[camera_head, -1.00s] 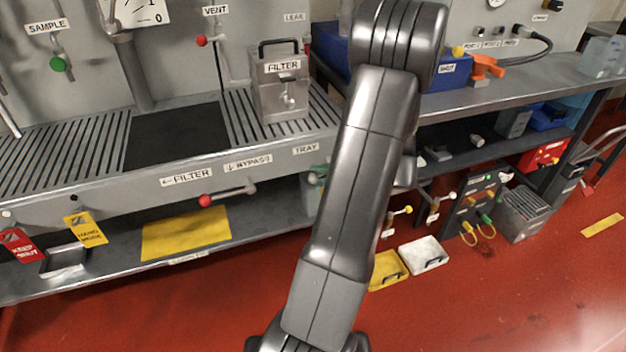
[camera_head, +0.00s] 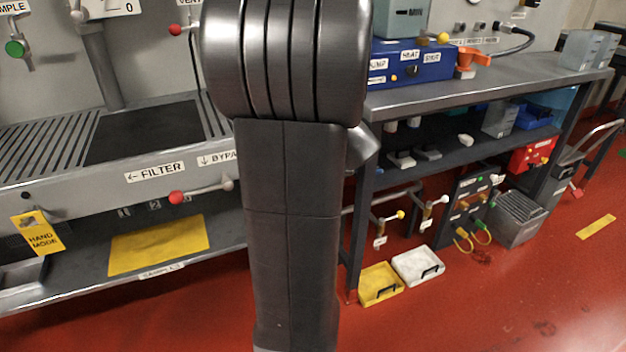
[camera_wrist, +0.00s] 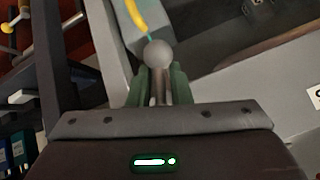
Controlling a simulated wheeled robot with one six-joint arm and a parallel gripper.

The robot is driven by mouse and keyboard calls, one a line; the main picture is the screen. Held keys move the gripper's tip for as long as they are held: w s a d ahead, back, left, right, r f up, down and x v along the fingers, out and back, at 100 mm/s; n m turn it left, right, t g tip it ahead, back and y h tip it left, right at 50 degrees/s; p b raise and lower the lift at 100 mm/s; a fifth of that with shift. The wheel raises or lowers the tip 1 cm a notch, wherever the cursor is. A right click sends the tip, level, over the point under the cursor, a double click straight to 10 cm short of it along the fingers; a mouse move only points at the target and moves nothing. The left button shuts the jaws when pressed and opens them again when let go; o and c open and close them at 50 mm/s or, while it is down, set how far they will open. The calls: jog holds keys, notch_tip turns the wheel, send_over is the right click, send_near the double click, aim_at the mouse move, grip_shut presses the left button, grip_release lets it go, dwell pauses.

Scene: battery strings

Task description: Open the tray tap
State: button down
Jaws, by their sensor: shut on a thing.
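In the wrist view my gripper (camera_wrist: 158,88) has its green fingers closed around a short metal stem. The stem carries a grey ball (camera_wrist: 158,53) that stands out beyond the fingertips. It looks like the tray tap's lever, but the tap's body and spout cannot be made out. A grey panel with the edge of a white label lies to the right of it. In the head view my arm covers the gripper, the tap and the tray label.
The side bench (camera_head: 430,95) stands at right, with a yellow box (camera_head: 380,284) and a white box (camera_head: 417,264) on the floor below.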

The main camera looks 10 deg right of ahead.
jog(key=shift+s+d+f+n+t+h, duration=0.1)
jog(key=shift+d+f+n+t+h, duration=0.1)
jog(key=shift+n+h, duration=0.3)
jog(key=shift+d+f+n+t+h, duration=0.1)
jog(key=shift+f+n+h, duration=0.1)
jog(key=shift+h, duration=0.5)
jog(key=shift+d, duration=0.15)
jog(key=c, duration=1.5)
grip_release()
jog(key=shift+r, duration=0.15)
jog(key=p+v, duration=0.3)
jog(key=v, duration=1)
jog(key=shift+s+r, duration=0.15)
jog(key=shift+s, duration=0.15)
